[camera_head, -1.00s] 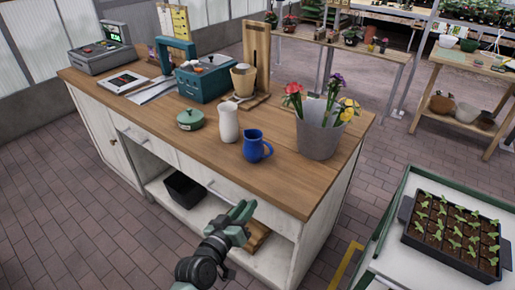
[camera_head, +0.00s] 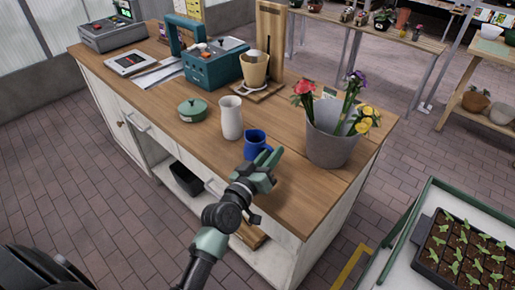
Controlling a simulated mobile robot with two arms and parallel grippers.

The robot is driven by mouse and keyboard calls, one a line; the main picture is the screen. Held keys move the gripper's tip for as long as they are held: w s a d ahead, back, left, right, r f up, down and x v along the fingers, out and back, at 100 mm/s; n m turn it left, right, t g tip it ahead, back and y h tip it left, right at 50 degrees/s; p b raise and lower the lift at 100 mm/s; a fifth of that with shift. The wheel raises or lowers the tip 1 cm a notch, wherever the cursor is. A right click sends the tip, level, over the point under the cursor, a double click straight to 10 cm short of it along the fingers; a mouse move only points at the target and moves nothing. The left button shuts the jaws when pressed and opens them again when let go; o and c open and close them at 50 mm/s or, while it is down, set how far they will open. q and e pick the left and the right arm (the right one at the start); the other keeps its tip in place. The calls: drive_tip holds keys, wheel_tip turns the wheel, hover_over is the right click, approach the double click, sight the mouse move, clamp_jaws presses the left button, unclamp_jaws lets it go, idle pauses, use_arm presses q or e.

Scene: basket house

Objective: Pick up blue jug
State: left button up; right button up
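The blue jug (camera_head: 255,142) stands upright on the wooden top of the counter (camera_head: 205,151), between a white vase (camera_head: 231,118) and a grey bucket of flowers (camera_head: 330,148). My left gripper (camera_head: 270,158) is at the counter's front edge, just in front of the jug in the picture. Its green fingers look apart, with nothing between them. They overlap the jug's lower right part and hide its handle. I cannot tell whether they touch it. My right gripper is out of view.
A green lidded pot (camera_head: 193,109), a teal toolbox (camera_head: 214,66) and a beige pot (camera_head: 255,68) stand farther back on the counter. A seedling tray (camera_head: 462,250) is at the lower right. The counter left of the vase has free room.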

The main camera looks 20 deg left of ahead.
use_arm(q)
drive_tip(key=w, duration=0.2)
drive_tip(key=shift+w+d, duration=0.3)
drive_tip(key=shift+w, duration=0.45)
drive_tip(key=shift+f, duration=0.1)
clamp_jaws()
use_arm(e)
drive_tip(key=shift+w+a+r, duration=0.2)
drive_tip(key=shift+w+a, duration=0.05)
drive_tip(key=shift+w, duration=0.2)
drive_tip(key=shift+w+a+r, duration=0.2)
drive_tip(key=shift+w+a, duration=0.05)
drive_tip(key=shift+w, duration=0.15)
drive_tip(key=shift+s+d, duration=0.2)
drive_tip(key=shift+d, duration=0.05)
use_arm(q)
drive_tip(key=shift+r, duration=0.2)
